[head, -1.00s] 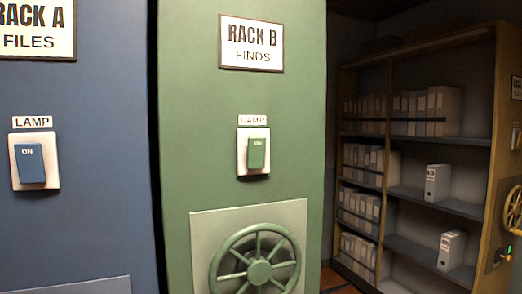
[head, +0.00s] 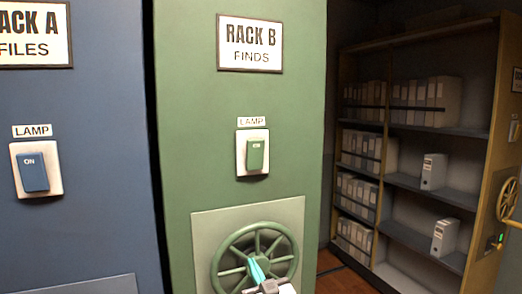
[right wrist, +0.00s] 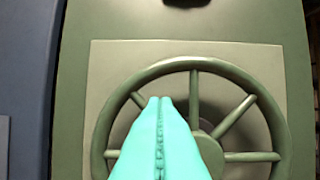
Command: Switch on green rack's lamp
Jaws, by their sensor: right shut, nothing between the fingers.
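The green rack (head: 300,120) stands in the middle of the head view, with a "RACK B FINDS" sign. Its lamp switch (head: 255,155) is a green rocker marked "ON" on a white plate, under a "LAMP" label. My right gripper (head: 255,268), with teal fingers, is shut and empty in front of the green handwheel (head: 287,238), below the switch. In the right wrist view the shut fingers (right wrist: 160,105) show in front of the wheel (right wrist: 192,66); I cannot tell if they touch it. A dark shape at that view's top edge may be the switch's underside. My left gripper is out of view.
The blue rack (head: 100,110) at left has its own blue lamp switch (head: 34,172). At right, a yellow-framed rack (head: 490,130) with shelves of box files stands across an open aisle (head: 328,262). The handwheel sticks out below the green switch.

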